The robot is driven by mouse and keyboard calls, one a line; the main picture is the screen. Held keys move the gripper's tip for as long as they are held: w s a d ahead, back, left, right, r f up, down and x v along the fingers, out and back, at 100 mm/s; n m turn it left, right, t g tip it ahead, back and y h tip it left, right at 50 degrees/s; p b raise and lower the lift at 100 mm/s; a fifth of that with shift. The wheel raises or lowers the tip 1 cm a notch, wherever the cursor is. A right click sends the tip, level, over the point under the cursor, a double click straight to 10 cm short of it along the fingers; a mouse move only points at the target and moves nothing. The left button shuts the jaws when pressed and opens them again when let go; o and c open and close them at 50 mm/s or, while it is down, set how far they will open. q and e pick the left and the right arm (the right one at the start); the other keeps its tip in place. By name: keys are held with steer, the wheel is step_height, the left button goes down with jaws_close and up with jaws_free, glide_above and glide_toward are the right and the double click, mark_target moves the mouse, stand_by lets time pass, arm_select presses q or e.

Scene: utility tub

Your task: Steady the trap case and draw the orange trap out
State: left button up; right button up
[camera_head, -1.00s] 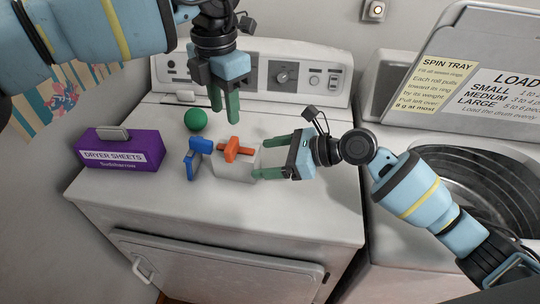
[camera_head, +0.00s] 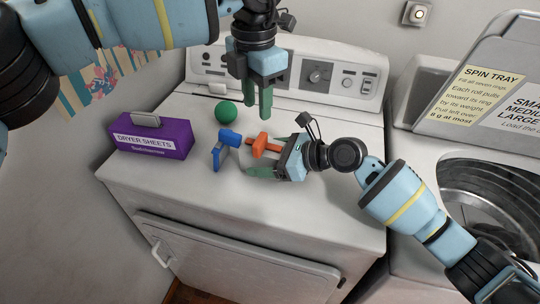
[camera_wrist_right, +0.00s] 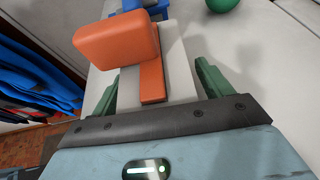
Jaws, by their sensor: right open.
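The orange trap (camera_head: 262,146) sits in the top of the white trap case (camera_wrist_right: 182,55) on the dryer top. In the right wrist view, the trap's raised block (camera_wrist_right: 115,42) and flat strip (camera_wrist_right: 152,82) show above the case. My right gripper (camera_head: 262,157) is open, with one finger on either side of the case; whether they touch it I cannot tell. It hides much of the case in the head view. My left gripper (camera_head: 258,112) hangs pointing down behind and above the trap, empty, its fingers apart.
A blue clip-like object (camera_head: 226,148) stands just left of the trap. A green ball (camera_head: 226,111) lies behind it. A purple dryer sheets box (camera_head: 150,138) is at the left. The dryer's front top (camera_head: 260,210) is clear. An open washer tub (camera_head: 490,190) is at the right.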

mark_target(259, 138)
steer(key=shift+c, duration=0.2)
steer(key=c, duration=1.2)
arm_select(q)
steer(key=shift+o, duration=0.6)
steer(key=n, duration=0.4)
steer(key=r+n, duration=0.1)
steer(key=n, duration=0.1)
steer(key=shift+w+d+n, duration=0.15)
steer(key=shift+w+n, duration=0.15)
step_height(259, 138, down, 12)
steer(key=shift+c, duration=0.3)
steer(key=shift+r, duration=0.1)
jaws_close()
